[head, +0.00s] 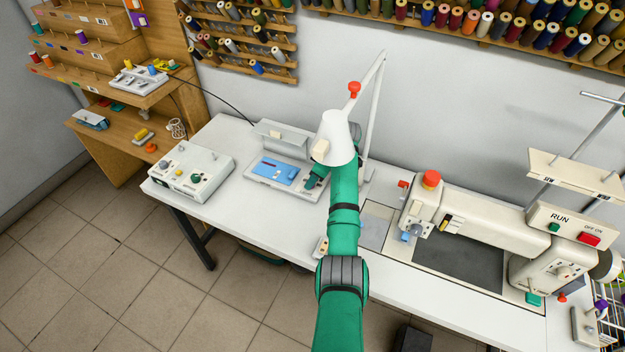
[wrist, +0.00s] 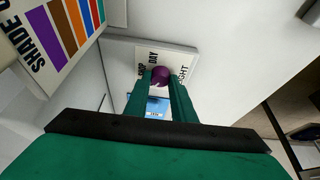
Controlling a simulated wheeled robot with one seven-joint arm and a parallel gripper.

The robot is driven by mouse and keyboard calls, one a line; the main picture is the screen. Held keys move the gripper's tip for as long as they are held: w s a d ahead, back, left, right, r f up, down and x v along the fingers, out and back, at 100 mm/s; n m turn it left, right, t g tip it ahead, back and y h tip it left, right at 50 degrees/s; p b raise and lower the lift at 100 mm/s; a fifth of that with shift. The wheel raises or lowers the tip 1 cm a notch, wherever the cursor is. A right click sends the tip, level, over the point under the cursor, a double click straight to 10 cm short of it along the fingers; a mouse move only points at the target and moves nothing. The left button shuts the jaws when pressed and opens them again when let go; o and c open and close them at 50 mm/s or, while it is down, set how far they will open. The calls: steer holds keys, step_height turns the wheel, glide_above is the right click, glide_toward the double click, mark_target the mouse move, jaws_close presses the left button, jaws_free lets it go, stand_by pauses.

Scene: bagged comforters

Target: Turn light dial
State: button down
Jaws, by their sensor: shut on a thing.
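The light dial is a round purple knob (wrist: 160,73) on a white panel (wrist: 186,58) in the wrist view. Dark lettering around it includes DAY, and other words are partly covered. My gripper (wrist: 160,80) has its two green fingers on either side of the knob, closed on it. In the head view my gripper (head: 315,180) is low beside the white unit (head: 255,184) with a blue plate (head: 275,171), partly behind my arm. I cannot make out the knob there.
A white lamp (head: 335,140) on a jointed stand is close to my forearm. A control box (head: 190,170) stands on the left of the white table (head: 235,222). A sewing machine (head: 470,215) is to the right. A striped shade card (wrist: 60,35) shows in the wrist view.

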steer(key=c, duration=1.5)
jaws_free()
steer(key=v, duration=1)
steer(key=shift+d+r, duration=0.15)
steer(key=shift+r, duration=0.25)
